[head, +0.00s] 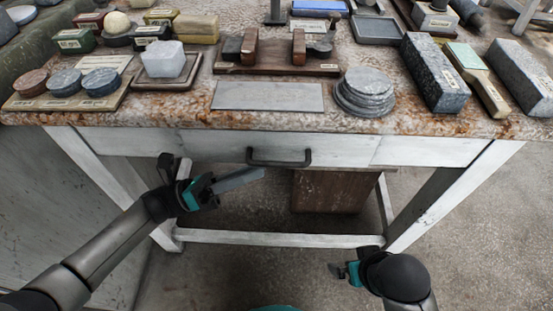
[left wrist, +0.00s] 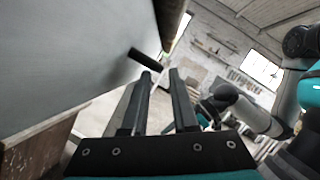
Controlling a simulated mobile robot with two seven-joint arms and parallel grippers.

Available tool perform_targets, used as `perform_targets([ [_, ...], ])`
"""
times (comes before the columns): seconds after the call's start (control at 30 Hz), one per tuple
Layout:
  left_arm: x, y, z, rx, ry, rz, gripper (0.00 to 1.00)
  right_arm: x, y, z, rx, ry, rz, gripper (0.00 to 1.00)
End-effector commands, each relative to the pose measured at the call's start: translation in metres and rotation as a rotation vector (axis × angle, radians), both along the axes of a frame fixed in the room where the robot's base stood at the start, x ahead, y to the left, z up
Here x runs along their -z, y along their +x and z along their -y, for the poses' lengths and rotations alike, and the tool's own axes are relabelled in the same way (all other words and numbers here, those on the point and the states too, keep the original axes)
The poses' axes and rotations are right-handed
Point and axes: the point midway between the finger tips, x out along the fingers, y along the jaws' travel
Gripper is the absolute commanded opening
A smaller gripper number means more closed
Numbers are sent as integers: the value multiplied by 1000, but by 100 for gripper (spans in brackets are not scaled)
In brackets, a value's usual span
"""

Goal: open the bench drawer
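The bench drawer (head: 220,146) has a whitish wooden front, set under the bench top and flush with the frame beside it, so it looks closed. Its dark bar handle (head: 279,161) is at the middle of the front. My left gripper (head: 252,176) is below and left of the handle, apart from it. In the left wrist view the two fingers of this gripper (left wrist: 160,76) are apart with nothing between them. The handle (left wrist: 146,60) shows just beyond the fingertips there. My right gripper (head: 338,271) is low, right of centre, away from the drawer; its fingers are mostly hidden.
The stone bench top (head: 430,124) carries sanding blocks, a stack of grey discs (head: 364,92), a flat grey plate (head: 267,96) and boxes. A brown wooden box (head: 328,192) stands beneath the bench. Bench legs and a low crossbar (head: 280,239) frame the space; floor in front is clear.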

Motion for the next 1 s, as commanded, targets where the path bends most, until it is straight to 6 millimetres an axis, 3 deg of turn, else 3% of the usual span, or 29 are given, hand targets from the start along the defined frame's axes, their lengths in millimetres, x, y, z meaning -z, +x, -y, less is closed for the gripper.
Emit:
perform_targets([
  [0.1, -8, 5, 22, 2, -2, 1, 27, 0, 0, 0, 0, 0, 1, 100],
  [0.3, -14, 11, 43, 0, 0, 0, 27, -1, 1, 0, 0, 0, 2, 100],
  [0.67, -16, 12, 49, 0, 0, -1, 27, -2, 1, 0, 1, 1, 2, 100],
  [0.93, -16, 12, 49, 0, 0, -1, 0, -2, 1, 0, 1, 1, 3, 100],
  [1.0, -16, 12, 49, 0, 0, -1, 0, -3, 1, 0, 1, 1, 4, 100],
])
